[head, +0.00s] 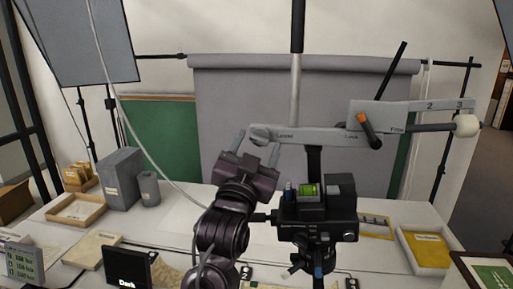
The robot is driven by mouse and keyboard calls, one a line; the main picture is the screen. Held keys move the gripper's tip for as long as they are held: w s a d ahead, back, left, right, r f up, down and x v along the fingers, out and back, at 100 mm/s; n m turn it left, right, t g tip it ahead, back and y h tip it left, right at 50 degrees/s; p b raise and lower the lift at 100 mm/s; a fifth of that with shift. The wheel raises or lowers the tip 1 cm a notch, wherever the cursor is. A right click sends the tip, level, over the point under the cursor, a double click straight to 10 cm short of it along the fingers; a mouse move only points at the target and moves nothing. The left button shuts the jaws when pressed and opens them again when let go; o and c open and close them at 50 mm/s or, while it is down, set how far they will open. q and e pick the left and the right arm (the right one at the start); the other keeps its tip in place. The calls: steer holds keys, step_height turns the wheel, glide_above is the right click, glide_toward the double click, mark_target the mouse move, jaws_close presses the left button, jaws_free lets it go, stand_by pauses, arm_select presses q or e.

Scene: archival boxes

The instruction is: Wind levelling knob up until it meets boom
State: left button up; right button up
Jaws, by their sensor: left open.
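The boom (325,138) is a grey labelled arm on a dark post, stepping up on the right to a numbered plate. At its left end sits a rounded grey piece (262,134), which looks like the levelling knob. My left gripper (257,145) is open, its two fingers pointing up just below and in front of this piece. One finger shows left of it and one to its right, below the boom. Whether they touch it, and any gap between knob and boom, I cannot tell. My right gripper is not in view.
A black camera with a green level (309,190) stands right of my left arm. An orange-tipped lever (368,129) and a white knob (467,125) are on the boom's right part. Grey boxes (122,180) and trays stand on the white table at left; a yellow folder tray (428,250) is at right.

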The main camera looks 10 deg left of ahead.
arm_select(q)
steer(key=shift+f, duration=0.1)
steer(key=b+v, duration=0.4)
steer(key=v, duration=0.3)
steer(key=shift+s, duration=0.35)
